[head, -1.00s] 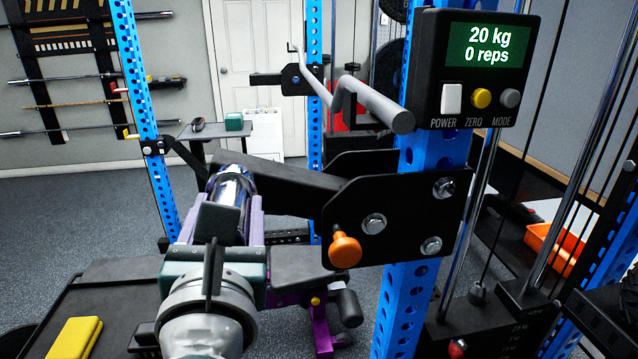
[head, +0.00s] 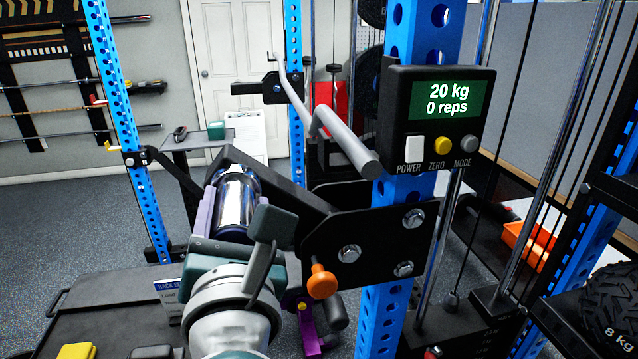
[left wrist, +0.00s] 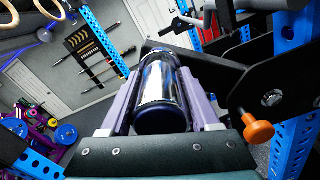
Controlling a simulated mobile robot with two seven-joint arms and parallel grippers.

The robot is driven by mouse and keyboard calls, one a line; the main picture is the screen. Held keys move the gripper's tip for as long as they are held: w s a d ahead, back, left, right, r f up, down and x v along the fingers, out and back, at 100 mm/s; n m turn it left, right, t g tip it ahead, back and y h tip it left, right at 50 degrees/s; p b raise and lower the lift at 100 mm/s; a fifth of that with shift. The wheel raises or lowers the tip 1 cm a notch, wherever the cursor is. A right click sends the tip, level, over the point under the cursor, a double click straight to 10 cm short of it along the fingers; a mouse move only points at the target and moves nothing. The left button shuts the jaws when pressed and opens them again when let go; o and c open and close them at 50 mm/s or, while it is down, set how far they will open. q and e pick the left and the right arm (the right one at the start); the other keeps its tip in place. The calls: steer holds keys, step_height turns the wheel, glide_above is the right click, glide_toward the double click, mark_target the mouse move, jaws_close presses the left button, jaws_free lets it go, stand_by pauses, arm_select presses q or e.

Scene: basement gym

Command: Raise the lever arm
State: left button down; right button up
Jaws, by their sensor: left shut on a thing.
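The black lever arm (head: 278,185) runs from a black bracket (head: 375,240) on the blue upright, sloping up to the left. Its free end carries a chrome sleeve (head: 237,198). My left gripper (head: 230,212) is shut on the chrome sleeve. In the left wrist view the purple fingers of the gripper (left wrist: 162,95) lie on both sides of the sleeve (left wrist: 160,82), close against it. An orange knob (head: 322,282) sticks out below the bracket. My right gripper is not in view.
A console (head: 437,120) on the upright reads 20 kg, 0 reps. A grey bar (head: 335,130) runs across above the bracket. A small table (head: 200,140) stands behind, left. A black platform (head: 100,310) lies front left, with a yellow block (head: 77,351) on it.

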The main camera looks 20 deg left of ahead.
arm_select(q)
steer(key=shift+f, duration=0.1)
steer(key=shift+c, duration=0.7)
jaws_free()
steer(key=shift+d, duration=0.1)
steer(key=b+v, duration=0.2)
steer(key=v, duration=0.7)
steer(key=shift+s+d, duration=0.25)
steer(key=shift+s, duration=0.1)
